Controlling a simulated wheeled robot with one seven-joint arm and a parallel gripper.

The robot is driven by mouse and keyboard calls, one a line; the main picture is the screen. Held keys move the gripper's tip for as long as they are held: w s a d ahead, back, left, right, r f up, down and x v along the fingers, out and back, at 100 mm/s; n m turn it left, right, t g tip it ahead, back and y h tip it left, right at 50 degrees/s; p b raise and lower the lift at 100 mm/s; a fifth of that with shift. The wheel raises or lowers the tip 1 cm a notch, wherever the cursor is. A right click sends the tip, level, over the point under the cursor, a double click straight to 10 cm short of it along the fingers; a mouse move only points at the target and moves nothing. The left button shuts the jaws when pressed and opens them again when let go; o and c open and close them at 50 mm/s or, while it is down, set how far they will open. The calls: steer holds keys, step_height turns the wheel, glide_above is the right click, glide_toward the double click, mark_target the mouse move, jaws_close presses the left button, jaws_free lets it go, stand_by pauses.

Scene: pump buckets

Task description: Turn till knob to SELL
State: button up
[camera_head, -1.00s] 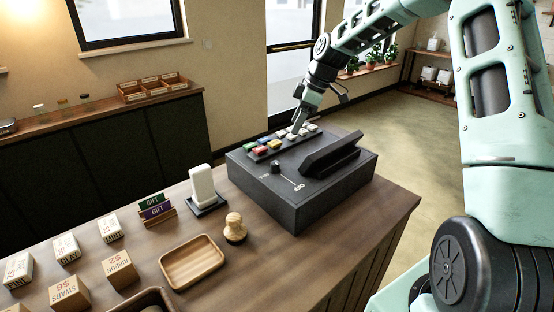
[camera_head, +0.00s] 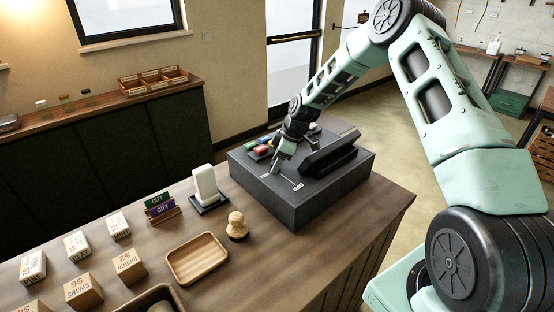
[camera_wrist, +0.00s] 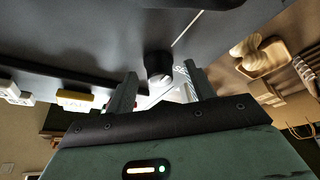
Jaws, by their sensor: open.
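The dark till (camera_head: 318,203) stands on the wooden counter, with coloured keys (camera_head: 262,149) on its top and a raised dark display (camera_head: 330,153). A line and small white lettering (camera_head: 298,186) mark the top near its front edge. My gripper (camera_head: 276,164) points down over the till top where the knob is, and hides the knob in the head view. In the wrist view the black till knob (camera_wrist: 159,66) lies between the two open fingers of my gripper (camera_wrist: 161,82), a little past the tips. Contact does not show. I cannot read the knob's setting.
A white device on a dark stand (camera_head: 205,185), gift cards in a holder (camera_head: 161,206), a wooden stamp (camera_head: 237,226) and an empty wooden tray (camera_head: 197,277) stand left of the till. Several labelled boxes (camera_head: 83,290) are further left. The counter in front of the till is clear.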

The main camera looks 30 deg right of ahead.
steer(key=c, duration=1)
steer(key=shift+f+b, duration=0.1)
steer(key=shift+b, duration=0.25)
steer(key=m+t+b, duration=0.1)
steer(key=m+b, duration=0.2)
steer(key=shift+a+f+m+h, duration=0.1)
steer(key=shift+a+m+h, duration=0.05)
steer(key=shift+m+h, duration=0.25)
steer(key=m+h+b, duration=0.1)
steer(key=m+b, duration=0.1)
steer(key=m+t+h+b, duration=0.1)
steer(key=m, duration=0.2)
steer(key=shift+s+a+b, duration=0.1)
steer(key=shift+a+b, duration=0.05)
steer(key=shift+b, duration=0.25)
steer(key=m, duration=0.1)
steer(key=m+h, duration=0.1)
steer(key=m, duration=0.3)
steer(key=shift+a+r+h, duration=0.15)
steer(key=shift+r+h, duration=0.15)
steer(key=shift+h, duration=0.1)
steer(key=shift+m+g+h+p, duration=0.3)
steer(key=shift+m+h+p, duration=0.5)
steer(key=shift+m, duration=1.2)
steer(key=shift+f, duration=0.1)
